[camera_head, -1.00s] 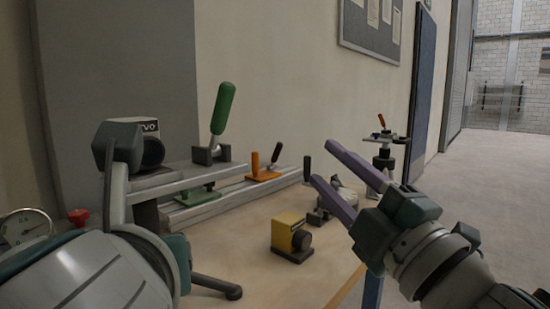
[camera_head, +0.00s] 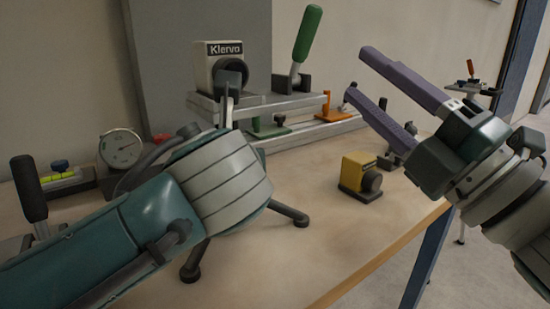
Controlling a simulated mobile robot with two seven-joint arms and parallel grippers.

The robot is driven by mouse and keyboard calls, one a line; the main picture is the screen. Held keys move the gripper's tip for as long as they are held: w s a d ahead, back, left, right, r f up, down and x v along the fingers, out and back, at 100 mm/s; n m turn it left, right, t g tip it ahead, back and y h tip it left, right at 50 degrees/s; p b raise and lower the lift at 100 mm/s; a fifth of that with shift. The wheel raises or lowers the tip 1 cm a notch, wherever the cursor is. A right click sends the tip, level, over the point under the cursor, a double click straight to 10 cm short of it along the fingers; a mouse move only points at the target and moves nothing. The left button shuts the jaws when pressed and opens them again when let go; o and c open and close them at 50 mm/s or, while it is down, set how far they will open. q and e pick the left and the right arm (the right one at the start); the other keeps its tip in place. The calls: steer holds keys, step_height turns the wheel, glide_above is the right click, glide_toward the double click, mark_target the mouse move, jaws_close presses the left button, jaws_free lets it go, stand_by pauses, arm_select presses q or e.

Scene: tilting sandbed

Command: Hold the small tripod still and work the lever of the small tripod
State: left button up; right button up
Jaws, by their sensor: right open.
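A low tripod with dark splayed legs (camera_head: 291,214) stands on the table, taken here as the small tripod. My left arm covers its middle. Above it are a metal plate (camera_head: 268,108), a white Klervo box (camera_head: 214,68) and a tilted green-handled lever (camera_head: 308,34); the join to the tripod is hidden. My left gripper is hidden behind its own arm, so its contact with the tripod cannot be told. My right gripper (camera_head: 379,96) is open and empty, its purple fingers spread and pointing up-left, right of the green lever and apart from it in the picture.
A yellow box (camera_head: 358,177) sits near the table's (camera_head: 335,248) right edge. A rail with an orange clamp (camera_head: 333,112) lies behind. A dial gauge (camera_head: 121,148) and a black handle (camera_head: 28,188) are at left. Another tripod (camera_head: 471,86) stands beyond the table.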

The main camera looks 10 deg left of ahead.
arm_select(q)
steer(key=shift+w+a+f, duration=0.1)
steer(key=shift+w, duration=0.25)
steer(key=shift+c, duration=0.2)
jaws_close()
stand_by(1.0)
